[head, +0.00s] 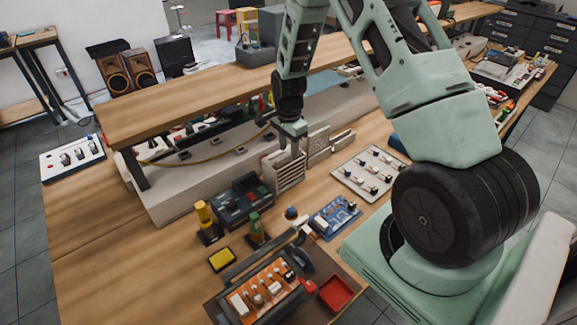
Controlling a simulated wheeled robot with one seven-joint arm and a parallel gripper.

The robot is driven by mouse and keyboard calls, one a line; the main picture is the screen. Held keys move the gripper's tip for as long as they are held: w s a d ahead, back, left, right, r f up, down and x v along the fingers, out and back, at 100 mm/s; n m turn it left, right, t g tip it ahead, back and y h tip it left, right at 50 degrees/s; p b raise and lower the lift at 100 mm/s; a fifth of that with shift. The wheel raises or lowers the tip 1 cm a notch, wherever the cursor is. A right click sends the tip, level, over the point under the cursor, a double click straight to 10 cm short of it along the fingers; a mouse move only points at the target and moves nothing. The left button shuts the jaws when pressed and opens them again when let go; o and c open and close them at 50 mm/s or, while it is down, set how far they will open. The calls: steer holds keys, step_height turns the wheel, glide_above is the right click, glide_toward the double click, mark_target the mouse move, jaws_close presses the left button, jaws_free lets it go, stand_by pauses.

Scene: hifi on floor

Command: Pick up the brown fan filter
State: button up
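My gripper (289,146) points down over the workbench, its fingers at the top edge of a beige-brown slatted panel (284,174), which looks like the fan filter. The panel stands upright on the bench, leaning or resting near the long grey ledge. The fingers are small here, and I cannot tell whether they are spread around the panel or closed on it. A second slatted panel (318,145) stands just behind to the right.
A dark device (241,200) sits close left of the panel. A blue circuit board (334,216) and a white switch board (369,173) lie to the right. A toolbox (222,302) with an orange inside stands in front. A raised wooden shelf (190,105) runs behind.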

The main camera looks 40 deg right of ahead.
steer(key=shift+f, duration=0.95)
jaws_close()
steer(key=shift+r, duration=0.15)
step_height(320, 180, up, 25)
steer(key=p, duration=0.1)
stand_by(1.0)
